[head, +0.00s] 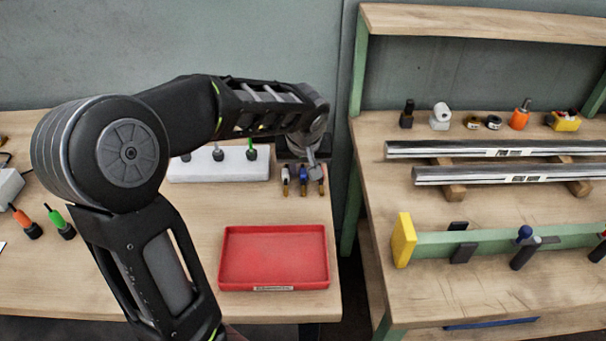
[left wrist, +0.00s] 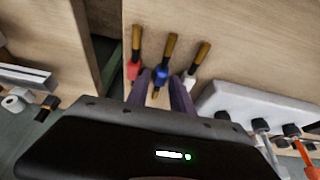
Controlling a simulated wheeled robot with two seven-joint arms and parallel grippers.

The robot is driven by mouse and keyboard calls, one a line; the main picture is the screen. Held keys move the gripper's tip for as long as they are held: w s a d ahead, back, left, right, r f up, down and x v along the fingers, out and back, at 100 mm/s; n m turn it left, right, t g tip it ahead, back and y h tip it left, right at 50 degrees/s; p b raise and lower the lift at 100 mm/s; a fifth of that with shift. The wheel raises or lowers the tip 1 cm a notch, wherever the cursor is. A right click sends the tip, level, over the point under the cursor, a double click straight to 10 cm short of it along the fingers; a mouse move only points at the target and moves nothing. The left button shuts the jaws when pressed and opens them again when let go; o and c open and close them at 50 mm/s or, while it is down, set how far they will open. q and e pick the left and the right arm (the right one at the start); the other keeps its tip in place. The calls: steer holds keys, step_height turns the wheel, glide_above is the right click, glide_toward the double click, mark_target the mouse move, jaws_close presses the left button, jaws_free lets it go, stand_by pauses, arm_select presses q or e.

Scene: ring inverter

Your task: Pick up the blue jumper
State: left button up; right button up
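The blue jumper (head: 303,178) is the middle one of three jumpers with brown ends in a row at the table's right edge. The white jumper (head: 286,178) is to its left and the red jumper (head: 322,180) to its right. My left gripper (head: 314,168) is over this row, partly hidden by its own wrist. In the left wrist view, its two dark fingers (left wrist: 160,76) are apart, one on each side of the blue jumper (left wrist: 160,72), with small gaps visible. Contact cannot be told. My right gripper is not in view.
A white block (head: 220,166) with several screwdrivers stands left of the jumpers. An empty red tray (head: 274,227) lies in front. A gap separates this table from the workbench (head: 480,290) at right, which bears metal rails (head: 500,172) and a yellow-ended green bar (head: 403,240).

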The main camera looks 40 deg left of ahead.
mark_target(303, 172)
arm_select(q)
jaws_close()
stand_by(0.4)
step_height(303, 172, up, 10)
stand_by(0.5)
stand_by(0.4)
